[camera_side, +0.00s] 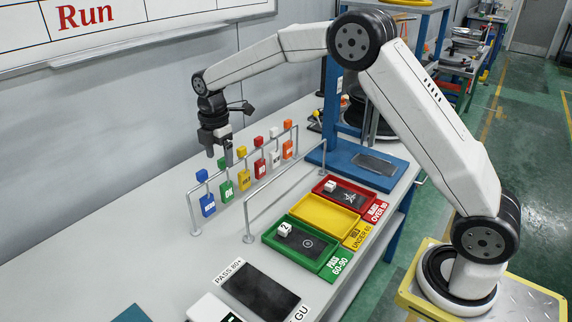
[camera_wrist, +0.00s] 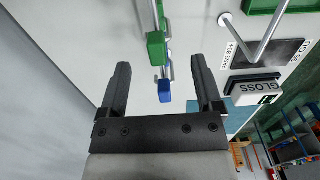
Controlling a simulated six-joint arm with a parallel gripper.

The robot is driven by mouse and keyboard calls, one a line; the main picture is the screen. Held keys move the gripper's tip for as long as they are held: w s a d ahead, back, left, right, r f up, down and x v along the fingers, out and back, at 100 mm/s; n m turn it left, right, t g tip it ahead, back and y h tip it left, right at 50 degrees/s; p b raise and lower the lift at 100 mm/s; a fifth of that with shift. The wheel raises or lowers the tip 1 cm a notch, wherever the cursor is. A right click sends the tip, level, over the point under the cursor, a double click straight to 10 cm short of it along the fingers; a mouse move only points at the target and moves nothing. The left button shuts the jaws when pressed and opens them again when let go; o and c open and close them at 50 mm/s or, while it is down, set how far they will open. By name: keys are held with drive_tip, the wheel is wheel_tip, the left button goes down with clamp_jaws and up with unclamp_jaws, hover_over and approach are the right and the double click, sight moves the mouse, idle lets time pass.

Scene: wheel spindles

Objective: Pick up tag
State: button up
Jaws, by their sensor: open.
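Several coloured tags hang in a row on a metal rail in the side view: a blue tag (camera_side: 208,205), a green tag (camera_side: 226,191), a yellow tag (camera_side: 244,180), a red tag (camera_side: 260,169), a white tag (camera_side: 276,158) and an orange one (camera_side: 288,149). Most have a small coloured block on top. My gripper (camera_side: 221,152) is open and empty above the blue and green end of the row. In the wrist view, a green block (camera_wrist: 156,47) and a blue block (camera_wrist: 165,90) show between the open fingers (camera_wrist: 161,75). I cannot tell their exact depth.
A second bare metal rail (camera_side: 285,185) stands in front. Beyond it are a green tray (camera_side: 300,244), a yellow tray (camera_side: 325,215) and a red tray (camera_side: 345,192). A dark pad (camera_side: 261,291) and a white gauge (camera_side: 213,308) lie nearer. The table left of the rail is clear.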

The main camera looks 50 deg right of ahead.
hover_over(226, 188)
drive_tip(key=shift+w+d+f, duration=0.1)
drive_tip(key=shift+w+f, duration=0.1)
drive_tip(key=shift+f, duration=1.05)
drive_tip(key=shift+w+d+f, duration=0.1)
drive_tip(key=shift+w+f, duration=0.1)
drive_tip(key=shift+f, duration=1.05)
clamp_jaws()
